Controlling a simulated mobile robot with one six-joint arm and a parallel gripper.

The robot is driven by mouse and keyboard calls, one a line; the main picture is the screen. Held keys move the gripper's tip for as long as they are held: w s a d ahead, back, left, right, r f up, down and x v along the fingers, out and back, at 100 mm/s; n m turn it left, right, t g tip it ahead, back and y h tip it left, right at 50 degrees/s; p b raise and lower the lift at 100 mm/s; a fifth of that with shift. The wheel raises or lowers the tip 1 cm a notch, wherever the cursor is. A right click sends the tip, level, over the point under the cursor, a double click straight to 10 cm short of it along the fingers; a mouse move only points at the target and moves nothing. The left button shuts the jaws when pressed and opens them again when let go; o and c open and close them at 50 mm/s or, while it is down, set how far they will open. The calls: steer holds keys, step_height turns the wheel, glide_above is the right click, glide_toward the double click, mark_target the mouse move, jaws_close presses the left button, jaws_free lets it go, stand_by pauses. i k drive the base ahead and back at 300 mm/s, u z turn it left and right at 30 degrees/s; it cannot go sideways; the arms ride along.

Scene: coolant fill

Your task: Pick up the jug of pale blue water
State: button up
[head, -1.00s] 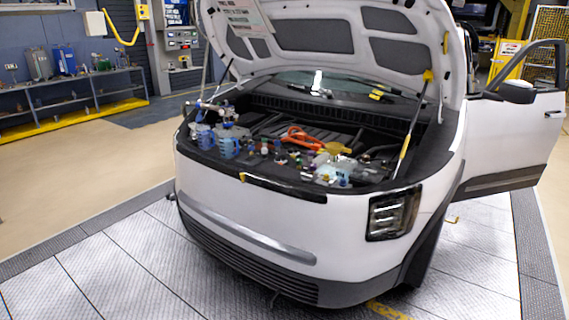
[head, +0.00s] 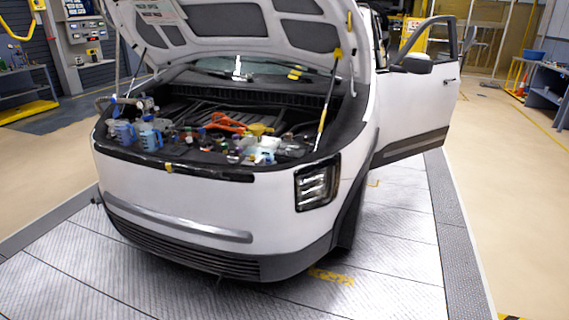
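Two small blue jug-like containers stand at the left front of the open engine bay of the white car in the head view. One jug (head: 124,133) is at the left, and the other jug (head: 150,139) is just to its right. They are too small to tell which one holds pale blue water. Several small bottles, caps and an orange item (head: 224,122) lie to their right in the bay. My gripper is not in view.
The white car (head: 210,205) stands on a metal plate floor with its hood (head: 240,30) propped up and a door (head: 420,100) open at right. Floor in front is clear. A bench (head: 545,97) with a blue bowl (head: 535,56) stands far right. Shelves (head: 22,95) stand left.

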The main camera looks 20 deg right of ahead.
mark_target(147, 133)
steer(key=z, duration=0.25)
steer(key=k, duration=0.55)
steer(key=z, duration=0.75)
steer(key=k, duration=0.65)
steer(key=z, duration=0.65)
steer(key=i, duration=1.4)
steer(key=u, duration=0.6)
steer(key=i, duration=0.65)
steer(key=u, duration=0.9)
steer(key=i, duration=0.65)
steer(key=u, duration=0.25)
